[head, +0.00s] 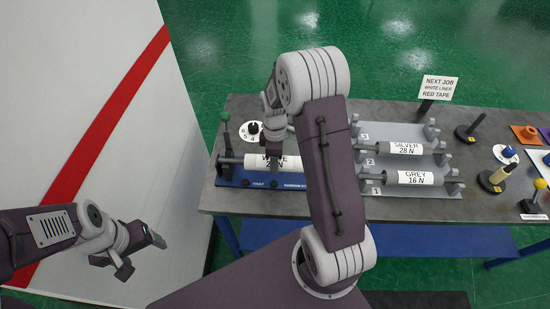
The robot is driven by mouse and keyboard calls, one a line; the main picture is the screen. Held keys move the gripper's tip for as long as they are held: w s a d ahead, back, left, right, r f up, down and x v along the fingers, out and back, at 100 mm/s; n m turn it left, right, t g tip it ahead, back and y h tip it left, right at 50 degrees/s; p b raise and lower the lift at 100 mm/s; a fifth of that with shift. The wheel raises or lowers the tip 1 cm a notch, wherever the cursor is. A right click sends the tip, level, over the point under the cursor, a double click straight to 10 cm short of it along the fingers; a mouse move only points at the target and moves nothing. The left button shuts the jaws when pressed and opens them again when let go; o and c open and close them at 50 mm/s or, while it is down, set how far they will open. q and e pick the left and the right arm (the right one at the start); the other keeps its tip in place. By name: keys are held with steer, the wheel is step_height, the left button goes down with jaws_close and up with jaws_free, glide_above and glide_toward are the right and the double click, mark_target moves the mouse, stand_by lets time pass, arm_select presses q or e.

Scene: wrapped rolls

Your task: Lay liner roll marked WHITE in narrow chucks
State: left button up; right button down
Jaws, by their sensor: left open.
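The white liner roll (258,164), its label partly covered, lies level on a dark shaft (229,161) at the blue chuck stand (236,180). The stand's front lettering partly reads NARROW. My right gripper (275,151) points down at the roll, overlapping its label; whether its fingers are shut on it cannot be told. My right arm hides the roll's right end and that side of the stand, so the seating there is not visible. My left gripper (141,254) is open and empty, low at the left, away from the bench.
A grey rack holds the SILVER roll (406,148) and GREY roll (415,178). A NEXT JOB sign (439,89) names white liner and red tape. A numbered dial (253,128) stands behind the blue stand. Posts and small coloured items crowd the bench's right side.

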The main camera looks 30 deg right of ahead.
steer(key=c, duration=0.6)
jaws_free()
steer(key=shift+o, duration=0.2)
step_height(320, 180, up, 9)
steer(key=shift+r, duration=0.1)
